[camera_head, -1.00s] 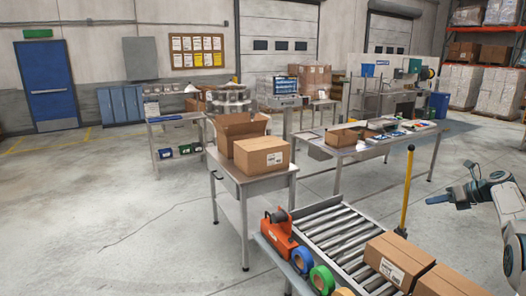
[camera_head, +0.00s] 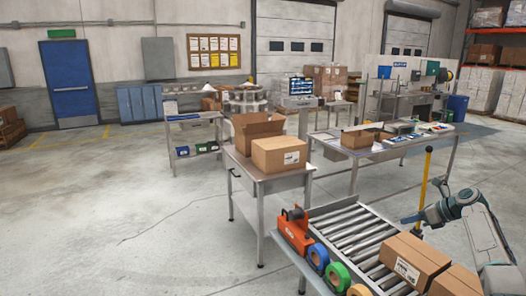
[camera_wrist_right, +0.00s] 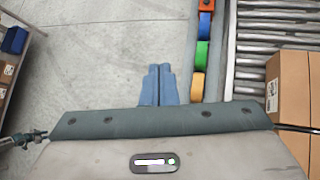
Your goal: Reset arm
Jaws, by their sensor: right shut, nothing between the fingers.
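A roller conveyor (camera_head: 350,232) carries closed cartons (camera_head: 413,262) at its near right. An orange tape dispenser (camera_head: 296,232) and tape rolls (camera_head: 318,258) line its left edge. A steel table (camera_head: 262,186) holds two boxes. A yellow post (camera_head: 424,185) stands by the conveyor. Floor at left is clear.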

